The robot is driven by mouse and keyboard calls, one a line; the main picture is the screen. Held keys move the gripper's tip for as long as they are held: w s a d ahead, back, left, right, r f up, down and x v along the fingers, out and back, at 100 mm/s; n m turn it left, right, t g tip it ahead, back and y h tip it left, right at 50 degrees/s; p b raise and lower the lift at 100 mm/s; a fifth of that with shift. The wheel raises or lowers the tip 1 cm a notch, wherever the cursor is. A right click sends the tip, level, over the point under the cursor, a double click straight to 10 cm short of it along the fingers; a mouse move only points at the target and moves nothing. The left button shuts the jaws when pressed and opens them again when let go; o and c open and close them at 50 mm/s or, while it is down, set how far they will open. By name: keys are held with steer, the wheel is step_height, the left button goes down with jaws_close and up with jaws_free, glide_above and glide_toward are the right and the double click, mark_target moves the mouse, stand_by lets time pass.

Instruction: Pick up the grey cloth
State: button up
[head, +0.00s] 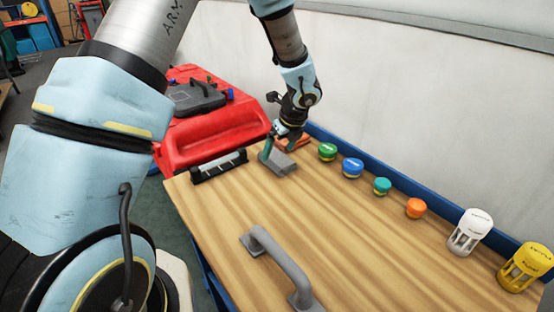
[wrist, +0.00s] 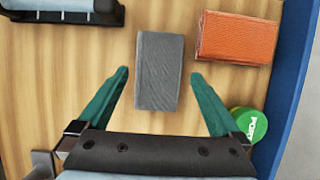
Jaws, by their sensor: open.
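The grey cloth (wrist: 159,72) is a folded rectangle lying flat on the wooden bench top. It also shows in the head view (head: 283,167), partly hidden by my gripper. My gripper (wrist: 162,82) is open, with one green finger on each side of the cloth's near part in the wrist view. There is a gap between each finger and the cloth. In the head view my gripper (head: 277,150) is low over the cloth at the far end of the bench. I cannot tell whether the fingertips touch the wood.
An orange cloth (wrist: 238,38) lies right of the grey one. A green-lidded jar (wrist: 249,124) is close to my right finger. A black-and-grey squeegee-like bar (head: 218,166) lies left. Several coloured caps, including a blue one (head: 352,167), line the blue edge (head: 396,178). A grey handle (head: 277,261) stands nearer.

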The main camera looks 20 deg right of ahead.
mark_target(276, 157)
steer(key=shift+p+x, duration=0.3)
steer(key=shift+x, duration=1.35)
steer(key=shift+f, duration=0.2)
steer(key=c, duration=1.1)
